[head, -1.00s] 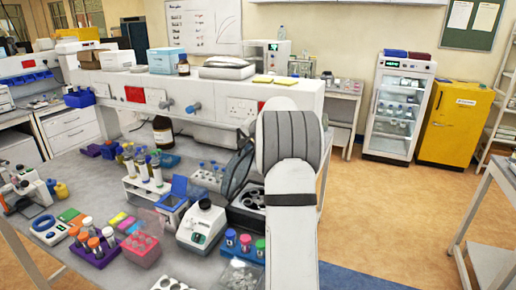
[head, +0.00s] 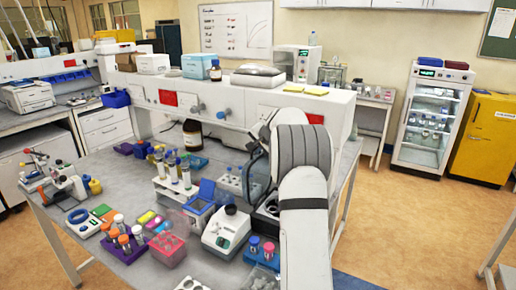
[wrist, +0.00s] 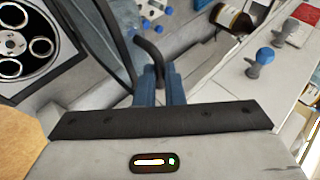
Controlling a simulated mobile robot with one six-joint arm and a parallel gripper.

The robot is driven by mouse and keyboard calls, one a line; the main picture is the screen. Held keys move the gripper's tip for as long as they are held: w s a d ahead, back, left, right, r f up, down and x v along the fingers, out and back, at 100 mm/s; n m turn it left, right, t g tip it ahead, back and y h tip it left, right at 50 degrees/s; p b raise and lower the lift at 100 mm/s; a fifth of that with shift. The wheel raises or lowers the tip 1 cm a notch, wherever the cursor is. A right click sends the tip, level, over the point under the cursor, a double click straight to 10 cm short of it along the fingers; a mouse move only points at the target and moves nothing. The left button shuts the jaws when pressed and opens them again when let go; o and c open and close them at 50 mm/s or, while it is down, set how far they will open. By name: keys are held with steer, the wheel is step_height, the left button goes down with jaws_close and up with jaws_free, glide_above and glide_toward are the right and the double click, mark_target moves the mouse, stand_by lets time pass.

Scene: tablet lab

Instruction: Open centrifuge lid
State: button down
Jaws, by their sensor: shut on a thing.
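The centrifuge (head: 266,212) stands on the bench in the head view, largely hidden behind my arm. In the wrist view its open bowl and the rotor (wrist: 14,42) with round holes show at the left. The dark-rimmed lid (head: 257,170) stands raised, steeply tilted, at the back of the centrifuge; its rim (wrist: 113,42) also crosses the wrist view. My gripper (wrist: 160,90) is shut on the black curved handle (wrist: 149,50) of the lid. My arm hides the gripper in the head view.
A small mixer (head: 226,232), a blue-lidded box (head: 200,205) and tube racks crowd the bench left of the centrifuge. A brown bottle (wrist: 232,20) and blue-knobbed taps (wrist: 264,54) lie beyond the gripper. Open floor lies right of the bench.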

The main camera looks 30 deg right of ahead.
steer(key=shift+d+r, duration=0.1)
steer(key=shift+r, duration=0.4)
steer(key=c, duration=1.7)
jaws_free()
steer(key=shift+o, duration=0.9)
steer(key=shift+f, duration=0.25)
steer(key=b+v, duration=0.2)
steer(key=v, duration=0.5)
steer(key=shift+s+r, duration=0.3)
steer(key=shift+s, duration=0.05)
steer(key=shift+c, duration=0.3)
